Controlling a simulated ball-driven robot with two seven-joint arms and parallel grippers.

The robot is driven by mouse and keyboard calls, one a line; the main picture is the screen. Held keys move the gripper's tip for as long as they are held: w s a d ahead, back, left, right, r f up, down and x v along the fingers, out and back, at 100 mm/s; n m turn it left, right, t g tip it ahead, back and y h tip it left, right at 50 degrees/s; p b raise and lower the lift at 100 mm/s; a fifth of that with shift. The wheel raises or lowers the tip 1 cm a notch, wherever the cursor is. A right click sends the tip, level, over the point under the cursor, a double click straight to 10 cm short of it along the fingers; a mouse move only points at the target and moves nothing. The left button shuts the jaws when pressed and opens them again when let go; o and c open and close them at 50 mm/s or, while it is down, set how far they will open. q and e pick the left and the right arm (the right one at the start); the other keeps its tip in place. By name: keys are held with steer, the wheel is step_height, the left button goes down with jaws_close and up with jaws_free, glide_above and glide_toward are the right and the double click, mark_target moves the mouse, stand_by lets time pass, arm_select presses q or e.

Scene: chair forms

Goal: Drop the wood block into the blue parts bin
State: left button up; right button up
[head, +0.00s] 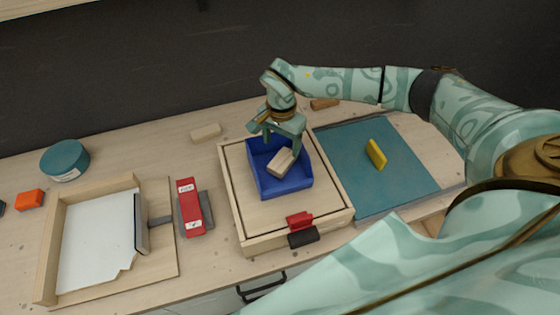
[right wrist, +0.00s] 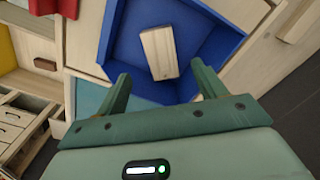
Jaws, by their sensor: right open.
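The wood block (head: 282,162) is a pale, oblong piece seen within the walls of the blue parts bin (head: 291,187). I cannot tell whether it lies flat on the bin floor. My right gripper (head: 281,142) is above the back part of the bin, open and empty. In the right wrist view the block (right wrist: 158,53) shows beyond the fingertips of the right gripper (right wrist: 163,88), apart from both fingers, with the blue bin (right wrist: 213,35) around it. My left gripper is not in view.
The bin stands on a wooden box (head: 240,190) with a red clip (head: 299,220) at its front. A teal mat (head: 350,180) with a yellow block (head: 376,154) is to the right. A red stapler-like thing (head: 190,207) and a paper tray (head: 97,240) are to the left.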

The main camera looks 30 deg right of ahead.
step_height(320, 180, up, 16)
steer(key=shift+r, duration=0.15)
stand_by(0.6)
